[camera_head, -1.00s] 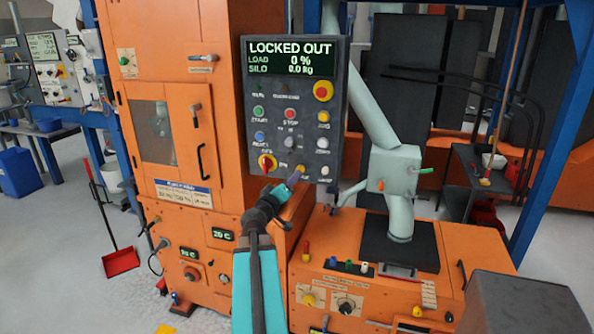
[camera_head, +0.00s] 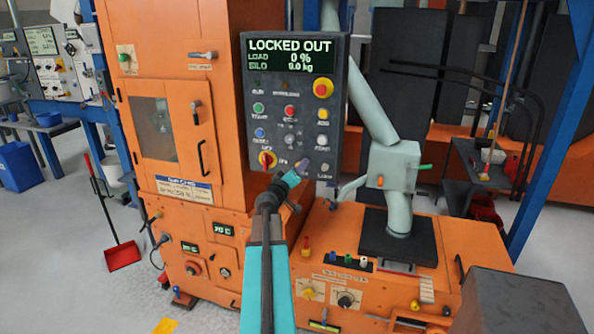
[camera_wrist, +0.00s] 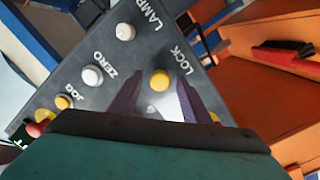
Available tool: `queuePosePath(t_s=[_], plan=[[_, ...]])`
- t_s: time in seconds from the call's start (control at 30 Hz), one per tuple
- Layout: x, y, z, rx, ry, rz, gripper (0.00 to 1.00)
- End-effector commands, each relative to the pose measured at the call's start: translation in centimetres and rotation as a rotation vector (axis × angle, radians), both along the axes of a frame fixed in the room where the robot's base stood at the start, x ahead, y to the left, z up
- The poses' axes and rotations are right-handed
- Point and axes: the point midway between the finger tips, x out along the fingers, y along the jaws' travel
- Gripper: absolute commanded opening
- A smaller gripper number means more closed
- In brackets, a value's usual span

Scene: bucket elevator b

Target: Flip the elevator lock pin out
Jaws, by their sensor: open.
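The control panel (camera_head: 290,110) is a dark grey board whose screen reads LOCKED OUT. The lock pin (camera_wrist: 160,79) shows in the wrist view as a round yellow knob beside the word LOCK, low on the panel. My gripper (camera_wrist: 158,98) is open, with one purple finger on each side of the knob in that view. I cannot tell whether the fingers touch it or how far short of it they are. In the head view my gripper (camera_head: 300,169) is at the panel's lower edge and hides the knob.
White ZERO (camera_wrist: 92,76) and LAMP (camera_wrist: 125,32) buttons are beside the knob in the wrist view. An orange cabinet (camera_head: 160,60) stands left; a grey-green pipe box (camera_head: 392,168) is right.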

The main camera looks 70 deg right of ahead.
Motion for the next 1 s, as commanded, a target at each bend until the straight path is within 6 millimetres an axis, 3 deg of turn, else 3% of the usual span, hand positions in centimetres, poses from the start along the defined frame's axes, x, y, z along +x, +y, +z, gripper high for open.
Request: queuePosePath(t_s=[0.23,0.5,0.77,1.0], plan=[[0.0,0.0,0.0,0.0,0.0,0.0,0.43],[0.0,0.0,0.0,0.0,0.0,0.0,0.0],[-0.3,0.0,-0.1,-0.001,0.0,-0.004,0.0],[-2.4,0.6,-0.2,-0.001,0.0,-0.031,0.0]])
